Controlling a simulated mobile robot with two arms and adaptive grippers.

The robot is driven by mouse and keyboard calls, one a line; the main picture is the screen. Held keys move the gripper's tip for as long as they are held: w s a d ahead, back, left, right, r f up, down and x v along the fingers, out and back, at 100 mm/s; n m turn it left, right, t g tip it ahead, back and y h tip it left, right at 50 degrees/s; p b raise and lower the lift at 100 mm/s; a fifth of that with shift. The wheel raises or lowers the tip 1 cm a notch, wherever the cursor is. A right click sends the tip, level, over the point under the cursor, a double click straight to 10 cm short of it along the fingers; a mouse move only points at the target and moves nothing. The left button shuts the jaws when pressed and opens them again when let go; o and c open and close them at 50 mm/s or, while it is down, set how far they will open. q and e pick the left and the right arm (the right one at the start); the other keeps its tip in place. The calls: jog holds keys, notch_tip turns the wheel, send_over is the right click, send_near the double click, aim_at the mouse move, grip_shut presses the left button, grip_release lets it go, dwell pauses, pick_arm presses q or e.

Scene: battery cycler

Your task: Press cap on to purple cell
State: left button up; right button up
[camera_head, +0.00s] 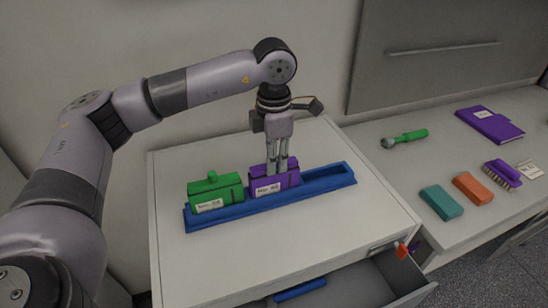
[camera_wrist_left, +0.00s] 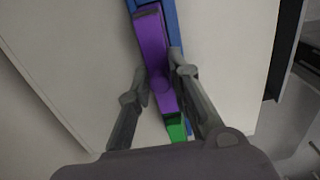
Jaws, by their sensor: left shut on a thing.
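The purple cell (camera_head: 265,183) stands upright in the blue tray (camera_head: 325,182), with a white label on its front. My left gripper (camera_head: 278,172) points straight down at its top. It is shut on a small rounded purple piece, which looks like the purple cap (camera_wrist_left: 161,86), between the fingertips in the left wrist view (camera_wrist_left: 160,84). The cap is hidden by the fingers in the head view, and I cannot tell whether it is fully seated. The purple cell's long top (camera_wrist_left: 151,40) also shows in the wrist view. My right gripper is not in view.
A green cell (camera_head: 218,196) with a knobbed top stands left of the purple one. The tray's right end is empty. An open drawer (camera_head: 350,280) is below the white cabinet top (camera_head: 175,175). A purple binder (camera_head: 490,124), brush and coloured blocks lie on the right bench.

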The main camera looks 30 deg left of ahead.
pick_arm(q)
jog(key=o, duration=0.9)
jog(key=shift+o, duration=0.7)
jog(key=o, duration=0.4)
jog(key=shift+c, duration=0.2)
jog(key=shift+r, duration=0.1)
jog(key=shift+r+p, duration=1.95)
jog(key=shift+r, duration=1.5)
jog(key=shift+c, duration=0.3)
grip_shut()
